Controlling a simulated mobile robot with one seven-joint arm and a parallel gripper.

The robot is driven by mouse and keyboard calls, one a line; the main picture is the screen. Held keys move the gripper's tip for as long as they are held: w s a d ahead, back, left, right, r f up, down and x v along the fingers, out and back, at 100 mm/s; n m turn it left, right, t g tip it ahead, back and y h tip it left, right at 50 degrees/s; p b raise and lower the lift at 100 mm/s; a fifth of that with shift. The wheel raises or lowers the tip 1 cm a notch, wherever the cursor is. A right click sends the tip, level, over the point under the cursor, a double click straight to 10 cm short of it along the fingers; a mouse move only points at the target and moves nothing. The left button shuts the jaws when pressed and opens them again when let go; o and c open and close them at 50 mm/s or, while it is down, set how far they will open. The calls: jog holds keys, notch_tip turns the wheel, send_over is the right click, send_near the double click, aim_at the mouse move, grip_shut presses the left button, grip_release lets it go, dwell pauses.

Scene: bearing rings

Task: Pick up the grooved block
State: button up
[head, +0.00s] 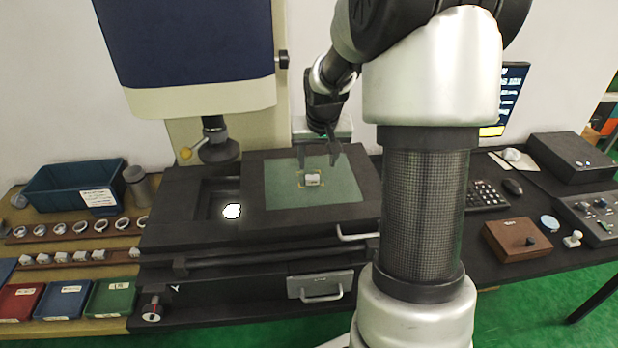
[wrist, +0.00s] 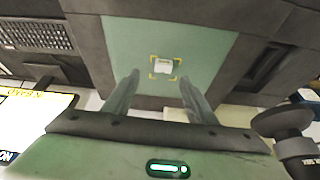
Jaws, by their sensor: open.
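A small whitish block (head: 312,180) lies on the green mat (head: 345,193) on the dark stage of the machine, within yellow corner marks. In the wrist view the block (wrist: 164,67) sits in the middle of those marks, ahead of the fingertips. Its groove is too small to make out clearly. My gripper (head: 318,158) is open and empty above the mat, over the far side of the block and apart from it. In the wrist view the two fingers of my gripper (wrist: 158,80) are spread wide with the block beyond the gap between them.
The machine's blue and cream head (head: 190,50) and dark probe column (head: 215,140) stand left of my arm. Rows of rings (head: 80,228), a blue bin (head: 70,185) and colored trays (head: 110,297) lie at left. A keyboard (head: 485,195) and a brown box (head: 515,240) are at right. The mat around the block is clear.

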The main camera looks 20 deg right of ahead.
aim_at(313, 177)
jog(key=x, duration=0.3)
jog(key=shift+w+f, duration=0.1)
jog(key=shift+f, duration=0.1)
jog(key=shift+w+a+x, duration=0.15)
jog(key=shift+x, duration=1.2)
jog(key=shift+w+a+x, duration=0.15)
jog(key=shift+x, duration=1.2)
jog(key=shift+r, duration=0.15)
jog(key=shift+c, duration=0.6)
jog(key=c, duration=1.1)
